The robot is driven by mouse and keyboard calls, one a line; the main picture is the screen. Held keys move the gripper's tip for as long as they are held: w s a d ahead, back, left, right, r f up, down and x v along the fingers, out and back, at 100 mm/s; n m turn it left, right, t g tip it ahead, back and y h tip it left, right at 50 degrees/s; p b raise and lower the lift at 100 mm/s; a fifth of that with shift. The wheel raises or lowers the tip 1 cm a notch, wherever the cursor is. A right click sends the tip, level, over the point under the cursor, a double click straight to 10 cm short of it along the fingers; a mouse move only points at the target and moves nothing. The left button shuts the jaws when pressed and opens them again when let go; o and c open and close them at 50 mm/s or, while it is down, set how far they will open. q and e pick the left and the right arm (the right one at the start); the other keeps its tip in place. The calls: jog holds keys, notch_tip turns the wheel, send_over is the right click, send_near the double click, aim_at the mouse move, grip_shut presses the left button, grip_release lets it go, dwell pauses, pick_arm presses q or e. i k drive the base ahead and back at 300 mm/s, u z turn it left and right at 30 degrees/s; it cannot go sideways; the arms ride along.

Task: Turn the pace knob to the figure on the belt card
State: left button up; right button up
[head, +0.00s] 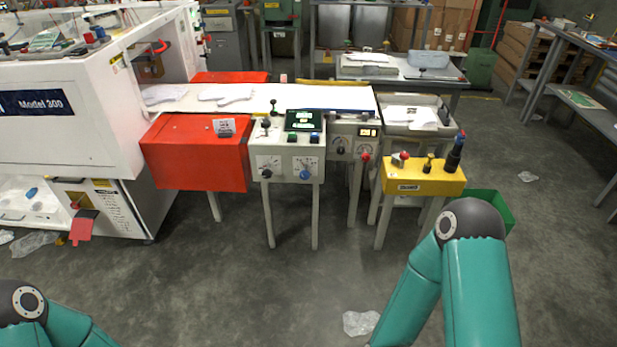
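A grey control box (288,150) stands on legs in the middle of the view. Its front has two white dials, one with a black knob (267,173) and one with a blue knob (305,174). I cannot tell which is the pace knob; the dial figures are too small to read. A small white card (224,127) is on the red cover left of the box; its print is unreadable, and I cannot tell whether it is the belt card. Neither gripper is in view; only links of my two arms show, at the lower left and lower right, apart from the box.
A conveyor belt (262,99) with white pieces runs behind the box. Right of it are a panel with a dial (341,150) and a yellow box (423,176) with levers. A white machine (70,110) stands left. The floor in front is mostly clear, with plastic scraps (360,322).

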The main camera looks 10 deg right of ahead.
aim_at(305, 175)
jog(key=u, duration=0.05)
jog(key=i, duration=1)
jog(key=z, duration=0.05)
